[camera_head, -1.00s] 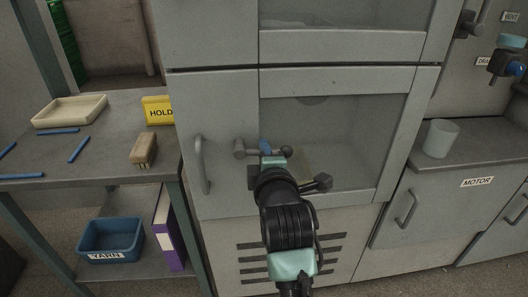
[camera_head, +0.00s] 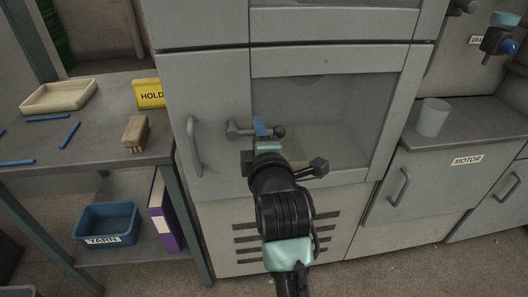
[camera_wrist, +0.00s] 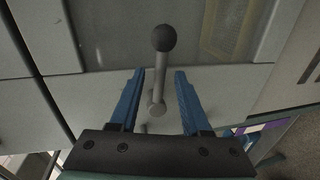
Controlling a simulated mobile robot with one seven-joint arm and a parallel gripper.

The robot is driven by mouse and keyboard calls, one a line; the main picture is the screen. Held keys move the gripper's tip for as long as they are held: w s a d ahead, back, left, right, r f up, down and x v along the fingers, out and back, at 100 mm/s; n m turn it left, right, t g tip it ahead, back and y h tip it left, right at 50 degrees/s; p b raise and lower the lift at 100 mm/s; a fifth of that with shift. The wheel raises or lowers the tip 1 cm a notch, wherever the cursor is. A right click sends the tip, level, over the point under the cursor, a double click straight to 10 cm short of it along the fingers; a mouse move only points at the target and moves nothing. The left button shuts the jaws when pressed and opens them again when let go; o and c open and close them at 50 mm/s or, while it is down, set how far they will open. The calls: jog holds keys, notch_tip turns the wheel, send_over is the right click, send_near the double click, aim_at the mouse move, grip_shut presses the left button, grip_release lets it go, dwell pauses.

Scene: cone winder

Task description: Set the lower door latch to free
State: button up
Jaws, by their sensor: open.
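The lower door latch is a grey lever with a dark ball knob (camera_head: 280,132) at its right end and a round pivot (camera_head: 233,129) at its left, lying about level on the lower door (camera_head: 205,95). My gripper (camera_head: 262,127) is in front of the lever, between pivot and knob, and hides its middle. In the wrist view my open gripper (camera_wrist: 159,74) has one blue finger on each side of the lever. The ball knob (camera_wrist: 163,38) shows beyond the fingertips and the pivot end (camera_wrist: 156,107) lies between the fingers. I cannot tell whether either finger touches it.
A curved door handle (camera_head: 194,146) stands out left of the latch. A bench (camera_head: 85,155) with a tray (camera_head: 58,95), a brush (camera_head: 135,131) and a yellow HOLD sign (camera_head: 149,94) is at the left. A counter with a cup (camera_head: 432,117) is at the right.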

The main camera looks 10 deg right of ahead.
jog(key=s+r, duration=0.2)
jog(key=s, duration=0.9)
jog(key=shift+p, duration=0.45)
jog(key=shift+r, duration=0.15)
